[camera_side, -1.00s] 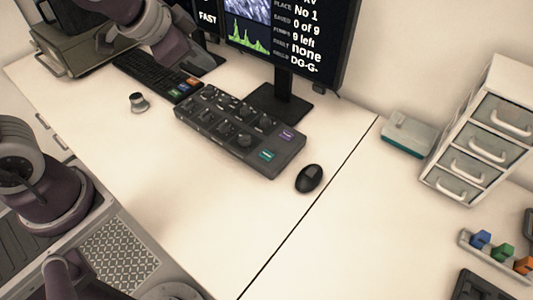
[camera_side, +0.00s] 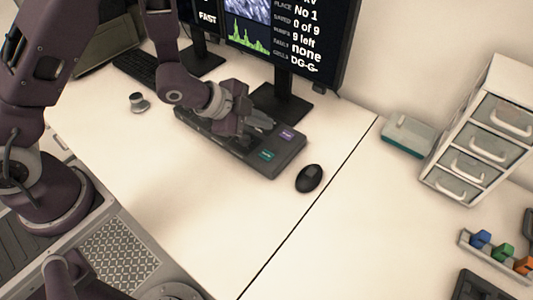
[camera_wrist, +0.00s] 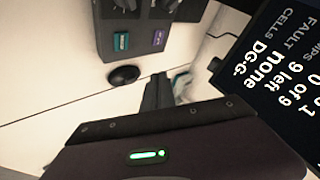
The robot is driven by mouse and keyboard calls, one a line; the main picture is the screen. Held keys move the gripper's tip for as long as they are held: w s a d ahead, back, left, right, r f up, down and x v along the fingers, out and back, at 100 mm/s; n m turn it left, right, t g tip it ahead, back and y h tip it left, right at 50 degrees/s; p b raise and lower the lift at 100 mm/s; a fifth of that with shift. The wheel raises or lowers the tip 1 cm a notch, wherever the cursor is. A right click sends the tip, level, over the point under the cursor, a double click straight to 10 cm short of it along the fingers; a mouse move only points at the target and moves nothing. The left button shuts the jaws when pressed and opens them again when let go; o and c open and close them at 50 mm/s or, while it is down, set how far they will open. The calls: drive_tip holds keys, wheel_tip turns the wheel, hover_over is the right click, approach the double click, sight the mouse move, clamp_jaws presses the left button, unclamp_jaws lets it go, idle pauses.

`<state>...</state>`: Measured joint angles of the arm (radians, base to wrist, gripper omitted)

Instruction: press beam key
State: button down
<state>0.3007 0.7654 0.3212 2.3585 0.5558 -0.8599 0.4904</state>
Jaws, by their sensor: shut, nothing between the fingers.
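The dark control panel (camera_side: 278,163) lies on the desk, with a teal key (camera_side: 267,155) and a purple key (camera_side: 287,134) at its right end. Their labels are too small to read, so I cannot tell which is the beam key. In the wrist view the teal key (camera_wrist: 121,41) and purple key (camera_wrist: 159,38) show at the panel's edge. My gripper (camera_side: 265,124) is over the panel, left of the purple key, and hides several knobs. Its fingers (camera_wrist: 158,92) are together and empty. I cannot tell whether they touch the panel.
A black mouse (camera_side: 309,178) lies right of the panel. The monitor (camera_side: 300,40) stands close behind on its foot (camera_side: 282,103). A small round knob-like object (camera_side: 139,102) is at left. A drawer unit (camera_side: 482,135) stands at right. The front desk is clear.

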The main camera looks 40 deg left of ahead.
sight(263, 156)
wheel_tip(263, 156, down, 8)
drive_tip(key=shift+f, duration=0.25)
idle(2.1)
drive_tip(key=shift+f, duration=0.4)
drive_tip(key=shift+f, duration=0.4)
idle(0.4)
drive_tip(key=shift+r, duration=0.8)
drive_tip(key=shift+r, duration=0.1)
drive_tip(key=shift+r, duration=2.45)
